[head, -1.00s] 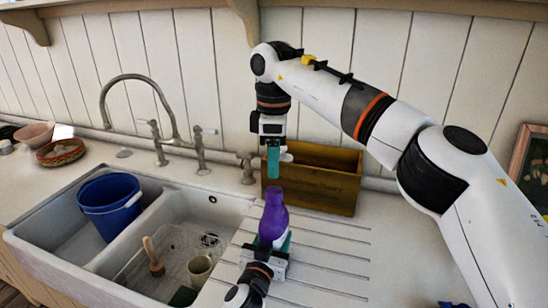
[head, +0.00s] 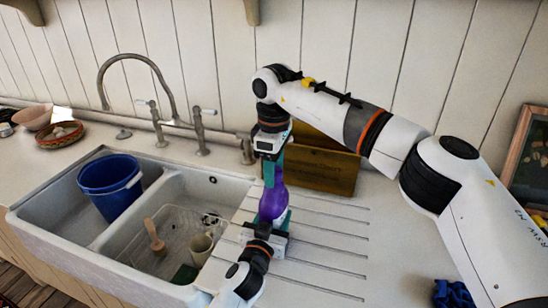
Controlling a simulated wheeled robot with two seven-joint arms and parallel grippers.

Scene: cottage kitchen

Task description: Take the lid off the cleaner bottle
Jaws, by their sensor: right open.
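The purple cleaner bottle (head: 273,203) stands upright over the ribbed drainboard right of the sink. My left gripper (head: 270,229) comes from the front, its teal fingers around the bottle's lower part; it looks shut on the bottle. My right gripper (head: 270,174) points straight down from above, open. Its teal fingers are at the bottle's narrow top, and one finger covers part of it. The lid cannot be told apart from the bottle's neck, and I cannot tell whether the fingers touch it.
A wooden crate (head: 328,168) stands close behind the bottle. The double sink (head: 100,247) at left holds a blue bucket (head: 108,190), a wooden-handled plunger (head: 154,238) and a mug (head: 201,248). A blue cloth (head: 453,294) lies at lower right. The drainboard's right part is clear.

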